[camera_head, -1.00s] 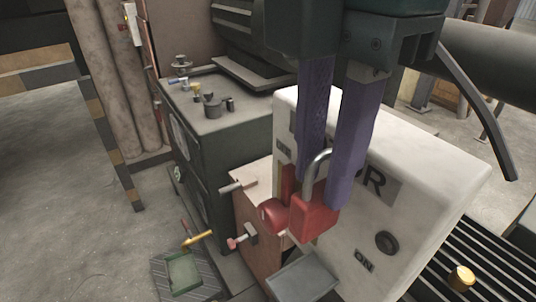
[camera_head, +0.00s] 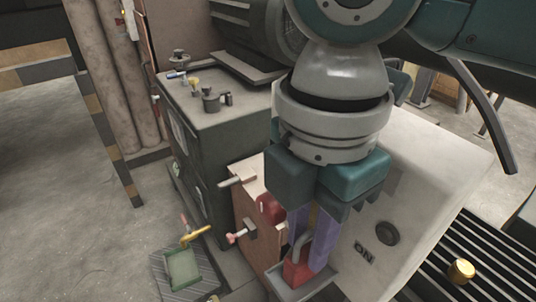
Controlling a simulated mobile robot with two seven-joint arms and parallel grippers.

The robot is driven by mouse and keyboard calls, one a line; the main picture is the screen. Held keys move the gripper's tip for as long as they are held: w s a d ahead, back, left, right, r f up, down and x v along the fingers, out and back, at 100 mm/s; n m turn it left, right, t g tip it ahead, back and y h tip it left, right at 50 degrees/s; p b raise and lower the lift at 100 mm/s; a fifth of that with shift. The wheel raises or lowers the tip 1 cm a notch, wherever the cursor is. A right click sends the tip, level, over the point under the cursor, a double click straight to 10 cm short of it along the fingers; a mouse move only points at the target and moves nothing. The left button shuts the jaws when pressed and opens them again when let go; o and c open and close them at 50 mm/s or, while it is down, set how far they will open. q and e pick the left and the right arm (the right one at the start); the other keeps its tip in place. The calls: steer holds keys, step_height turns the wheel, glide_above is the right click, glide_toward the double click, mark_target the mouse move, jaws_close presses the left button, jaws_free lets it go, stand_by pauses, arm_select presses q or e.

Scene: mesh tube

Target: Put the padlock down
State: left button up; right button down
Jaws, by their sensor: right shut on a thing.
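The red padlock (camera_head: 296,273) with its grey shackle is low in the view, at the small grey tray (camera_head: 323,283) on the front of the white box. My right gripper (camera_head: 311,250) points down with its purple fingers shut on the padlock. The padlock's lower part is inside the tray's outline. I cannot tell whether it touches the tray floor. My gripper and wrist hide part of the white box. My left gripper is not in view.
The white box (camera_head: 432,165) has a dark round button (camera_head: 387,234) marked ON. A red knob (camera_head: 269,208) sits close left of my fingers. A green tray (camera_head: 184,268) lies lower left, and a brass cylinder (camera_head: 461,271) stands on the black slats at right.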

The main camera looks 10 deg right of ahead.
steer(key=c, duration=0.7)
jaws_free()
steer(key=shift+f, duration=0.1)
step_height(320, 180, up, 12)
steer(key=shift+r, duration=0.2)
